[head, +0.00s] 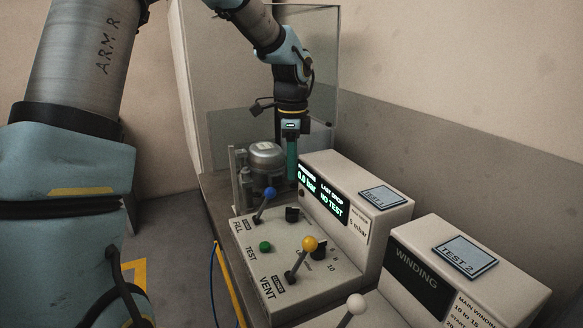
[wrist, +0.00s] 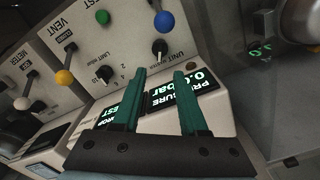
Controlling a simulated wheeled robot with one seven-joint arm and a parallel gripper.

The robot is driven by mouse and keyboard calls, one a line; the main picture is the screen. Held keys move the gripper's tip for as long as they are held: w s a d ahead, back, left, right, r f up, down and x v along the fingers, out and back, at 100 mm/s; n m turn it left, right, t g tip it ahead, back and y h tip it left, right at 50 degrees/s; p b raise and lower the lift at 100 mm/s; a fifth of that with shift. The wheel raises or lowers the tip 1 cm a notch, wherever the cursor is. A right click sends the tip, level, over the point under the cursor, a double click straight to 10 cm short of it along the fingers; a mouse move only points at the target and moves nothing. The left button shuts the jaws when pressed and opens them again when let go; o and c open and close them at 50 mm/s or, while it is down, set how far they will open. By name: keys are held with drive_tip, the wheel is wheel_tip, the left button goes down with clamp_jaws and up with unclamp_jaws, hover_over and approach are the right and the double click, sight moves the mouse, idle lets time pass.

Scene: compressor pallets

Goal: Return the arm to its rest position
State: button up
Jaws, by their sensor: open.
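My gripper (wrist: 160,100) is open and empty in the wrist view, its two green fingers apart in front of the pressure display (wrist: 182,88). In the head view my gripper (head: 291,165) points down, between the grey compressor (head: 265,157) and the test panel's display (head: 322,193). My arm reaches over from the upper left and bends down to it. Whether the fingers touch anything cannot be told from the head view.
The panel (head: 265,285) carries a blue-knobbed lever (head: 270,193), a yellow-knobbed lever (head: 309,244) and a green button (head: 265,246). A winding tester (head: 480,262) stands at right, with a white knob (head: 357,303) before it. A clear screen (head: 322,85) stands behind my gripper.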

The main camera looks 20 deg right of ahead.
drive_tip(key=s+a+f+n, duration=0.1)
drive_tip(key=s+a+n, duration=0.2)
drive_tip(key=a+n, duration=0.4)
drive_tip(key=s+a+f+n+t, duration=0.1)
drive_tip(key=s+a+n, duration=0.2)
drive_tip(key=a+n, duration=0.4)
drive_tip(key=s+a+f+n, duration=0.1)
drive_tip(key=s+a+n, duration=0.2)
drive_tip(key=a+n, duration=0.5)
drive_tip(key=a, duration=0.8)
drive_tip(key=shift+a+f+t, duration=0.25)
drive_tip(key=shift+f+t, duration=0.05)
drive_tip(key=shift+f, duration=0.1)
